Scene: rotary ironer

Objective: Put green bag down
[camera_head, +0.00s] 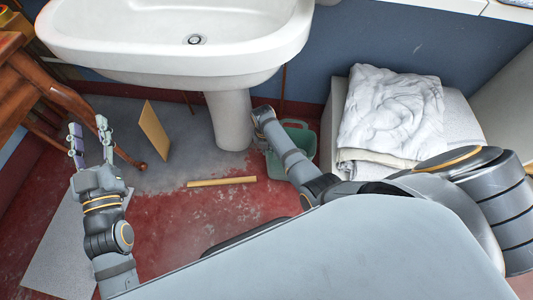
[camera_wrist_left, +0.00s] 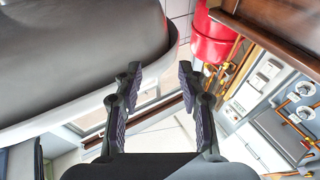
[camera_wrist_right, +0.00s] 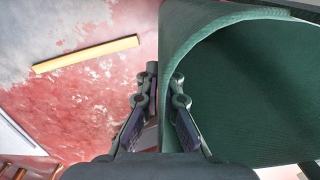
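The green bag (camera_head: 301,141) is in the head view, right of the sink's pedestal and partly hidden behind my right arm. It fills the right side of the right wrist view (camera_wrist_right: 250,90), with its open inside showing. My right gripper (camera_wrist_right: 165,77) has one finger on each side of the bag's wall and looks closed on it. In the head view its fingertips are hard to make out near the bag's rim. Whether the bag's bottom touches the floor is hidden. My left gripper (camera_head: 88,130) is open and empty at the left, away from the bag.
A white sink (camera_head: 180,60) stands at the back on a pedestal (camera_head: 230,120). A folded white cloth pile (camera_head: 390,115) is on the right. A yellow strip (camera_head: 222,181) lies on the red floor (camera_head: 190,225). A wooden chair or table (camera_head: 30,85) stands at the left.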

